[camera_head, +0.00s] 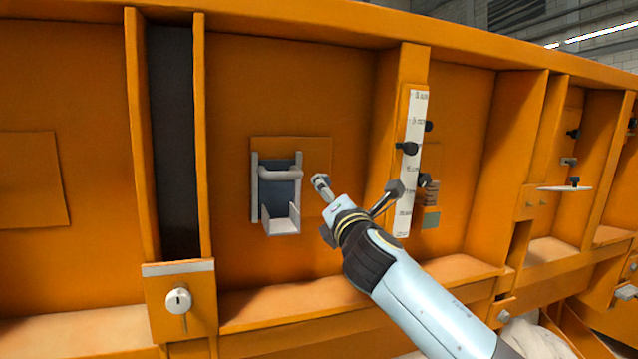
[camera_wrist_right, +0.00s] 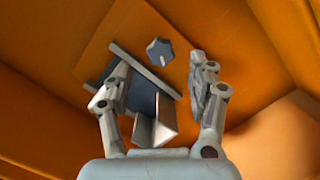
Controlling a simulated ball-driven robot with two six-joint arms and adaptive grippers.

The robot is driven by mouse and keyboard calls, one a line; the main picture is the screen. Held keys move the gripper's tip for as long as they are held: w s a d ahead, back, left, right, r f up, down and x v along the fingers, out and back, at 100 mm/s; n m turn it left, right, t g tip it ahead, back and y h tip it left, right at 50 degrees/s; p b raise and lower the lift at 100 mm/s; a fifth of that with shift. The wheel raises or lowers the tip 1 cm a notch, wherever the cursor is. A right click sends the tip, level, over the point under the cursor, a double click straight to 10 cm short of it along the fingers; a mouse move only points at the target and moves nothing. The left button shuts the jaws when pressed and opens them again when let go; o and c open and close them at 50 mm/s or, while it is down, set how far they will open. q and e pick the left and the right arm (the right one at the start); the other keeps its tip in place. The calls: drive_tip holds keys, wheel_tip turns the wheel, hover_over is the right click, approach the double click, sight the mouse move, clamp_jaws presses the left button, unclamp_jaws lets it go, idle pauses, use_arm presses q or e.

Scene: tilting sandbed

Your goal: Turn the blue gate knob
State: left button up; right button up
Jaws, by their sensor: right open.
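The blue gate knob (camera_wrist_right: 160,51) shows in the right wrist view as a small blue-grey lobed knob on an orange plate, beside the small gate. In the head view the left finger of my right gripper overlaps that spot, so I cannot clearly make the knob out. The gate (camera_head: 281,185) has a blue-grey panel, grey side rails, a round bar and a spout below. My right gripper (camera_head: 358,185) is open and empty, its fingers wide apart. In the wrist view the knob lies beyond the fingertips, between them, apart from both. My left gripper is out of view.
The orange wall has upright ribs and a ledge below. A white scale strip (camera_head: 415,150) with black clips stands on a rib right of the gate. A silver round knob (camera_head: 179,300) sits on a box at lower left. A white shelf (camera_head: 565,188) juts out farther right.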

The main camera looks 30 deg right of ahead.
drive_tip(key=x, duration=0.6)
drive_tip(key=shift+w+d, duration=0.1)
drive_tip(key=shift+w, duration=0.15)
drive_tip(key=shift+c, duration=0.3)
drive_tip(key=c, duration=1.1)
